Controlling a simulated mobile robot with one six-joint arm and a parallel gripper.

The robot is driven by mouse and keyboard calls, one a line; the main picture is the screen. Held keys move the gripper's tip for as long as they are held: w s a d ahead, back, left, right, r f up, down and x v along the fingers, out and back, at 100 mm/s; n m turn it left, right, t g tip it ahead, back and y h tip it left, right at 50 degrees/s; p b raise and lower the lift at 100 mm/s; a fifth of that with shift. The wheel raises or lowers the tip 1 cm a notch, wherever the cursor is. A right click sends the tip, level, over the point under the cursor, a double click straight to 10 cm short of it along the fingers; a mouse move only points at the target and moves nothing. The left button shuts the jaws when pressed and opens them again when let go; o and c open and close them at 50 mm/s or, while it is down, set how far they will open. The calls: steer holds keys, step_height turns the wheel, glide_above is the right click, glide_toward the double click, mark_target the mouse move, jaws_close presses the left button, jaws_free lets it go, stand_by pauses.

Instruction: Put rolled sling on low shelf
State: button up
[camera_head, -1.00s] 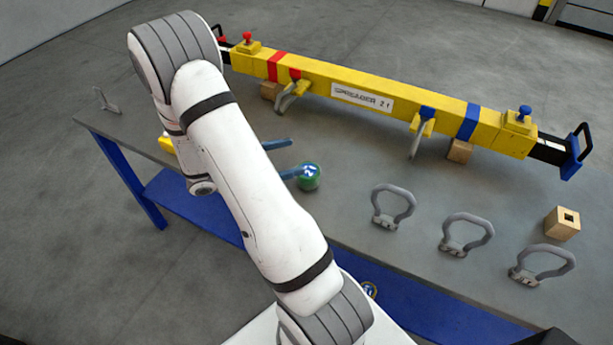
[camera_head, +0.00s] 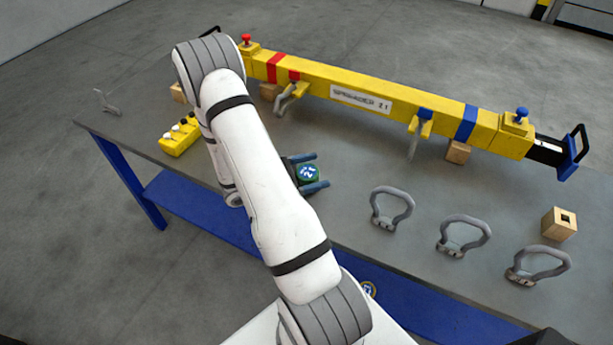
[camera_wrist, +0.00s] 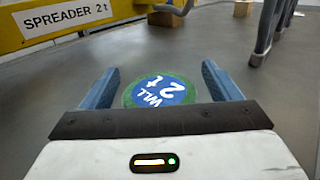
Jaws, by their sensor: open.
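The rolled sling (camera_head: 307,173) is a green roll with a round blue "WLL 2 t" label on top. It rests on the grey table top near its front edge. In the wrist view the sling (camera_wrist: 159,91) sits between the two blue fingers of my gripper (camera_wrist: 160,70). My gripper (camera_head: 314,171) is open, with a finger on each side of the sling; a gap shows at the right finger. The low shelf (camera_head: 190,205) is the blue board under the table. My arm hides part of the shelf and table edge.
A yellow spreader beam (camera_head: 400,104) lies along the back on wooden blocks. Grey shackles (camera_head: 391,208) and a wooden block (camera_head: 559,224) stand to the right. A yellow pendant box (camera_head: 180,138) lies left. A round-labelled item (camera_head: 369,289) shows by the low shelf.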

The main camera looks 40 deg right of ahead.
steer(key=shift+d, duration=0.25)
steer(key=shift+c, duration=0.4)
steer(key=c, duration=1.2)
steer(key=shift+r, duration=0.1)
